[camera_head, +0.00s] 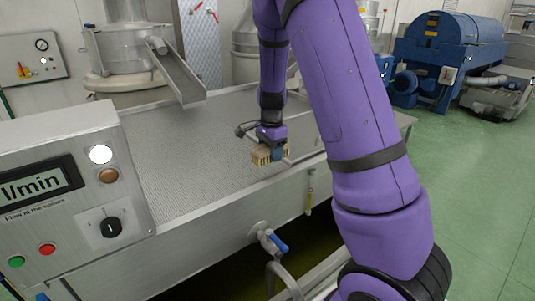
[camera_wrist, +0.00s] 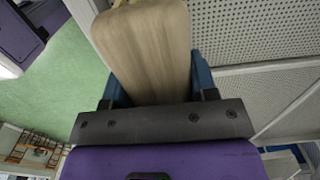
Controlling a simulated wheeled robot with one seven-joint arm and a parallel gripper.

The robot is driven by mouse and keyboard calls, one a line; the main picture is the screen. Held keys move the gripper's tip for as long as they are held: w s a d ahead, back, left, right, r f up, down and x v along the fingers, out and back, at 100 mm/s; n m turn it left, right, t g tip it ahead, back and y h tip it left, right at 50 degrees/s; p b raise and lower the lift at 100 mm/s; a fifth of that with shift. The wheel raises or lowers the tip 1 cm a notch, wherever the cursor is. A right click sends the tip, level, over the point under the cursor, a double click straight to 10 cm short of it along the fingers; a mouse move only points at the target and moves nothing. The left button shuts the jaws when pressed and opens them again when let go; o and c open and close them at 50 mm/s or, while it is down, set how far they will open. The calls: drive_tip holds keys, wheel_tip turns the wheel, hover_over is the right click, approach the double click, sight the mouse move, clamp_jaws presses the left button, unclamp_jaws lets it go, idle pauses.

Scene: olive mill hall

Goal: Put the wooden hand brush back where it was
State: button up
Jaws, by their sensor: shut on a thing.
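The wooden hand brush (camera_wrist: 145,45) fills the upper middle of the wrist view, its pale wooden back held between two blue fingers. My gripper (camera_wrist: 160,78) is shut on it. In the head view the brush (camera_head: 261,155) shows as a small tan block with pale bristles, and my gripper (camera_head: 277,153) is over the near right part of the perforated metal tray. I cannot tell whether the brush touches the tray surface.
The perforated tray (camera_head: 190,150) has much bare room left of the brush. A control panel (camera_head: 75,195) stands at the near left. A metal chute (camera_head: 180,75) hangs over the tray's back. A blue-handled valve (camera_head: 270,240) is on the front. A blue machine (camera_head: 445,60) stands at the back right.

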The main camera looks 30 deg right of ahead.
drive_tip(key=w, duration=0.1)
drive_tip(key=w+d, duration=0.1)
drive_tip(key=w, duration=0.1)
drive_tip(key=w+d, duration=0.1)
drive_tip(key=w, duration=0.1)
drive_tip(key=shift+f, duration=0.25)
drive_tip(key=shift+w+d+f, duration=0.1)
drive_tip(key=shift+f, duration=0.8)
drive_tip(key=shift+w+d+f, duration=0.1)
drive_tip(key=shift+f, duration=0.75)
drive_tip(key=shift+f, duration=0.55)
drive_tip(key=o, duration=1)
drive_tip(key=shift+c, duration=0.2)
drive_tip(key=shift+r, duration=0.1)
